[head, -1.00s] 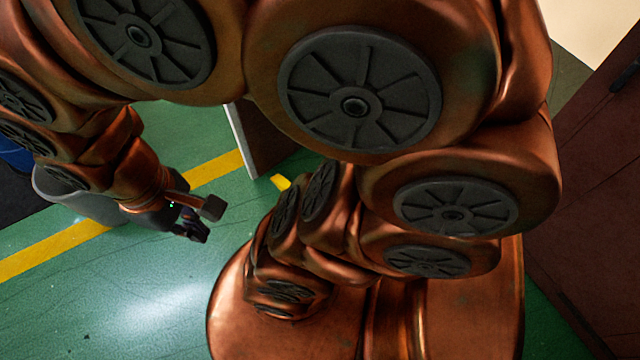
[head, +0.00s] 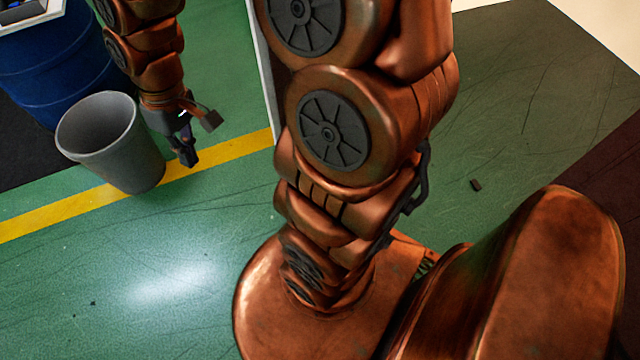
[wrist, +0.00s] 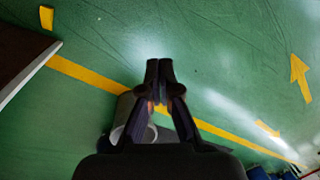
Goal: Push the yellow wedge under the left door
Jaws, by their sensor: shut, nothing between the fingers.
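The yellow wedge (wrist: 46,17) is a small block on the green floor at the top left of the wrist view. It lies just beyond the corner of the left door, with a strip of floor between them. The left door (wrist: 20,55) shows there as a dark brown panel with a pale edge. In the head view only the door's pale edge (head: 265,70) and a narrow dark strip show. My arm blocks the floor beyond, and the wedge is not visible there. My gripper (head: 190,158) is shut and empty, left of the door; its closed fingers (wrist: 160,68) point down.
A grey bin (head: 115,150) stands close beside my gripper, with a blue barrel (head: 65,75) behind it. A yellow line (head: 60,215) crosses the floor. A dark brown panel (head: 622,190) stands at the right.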

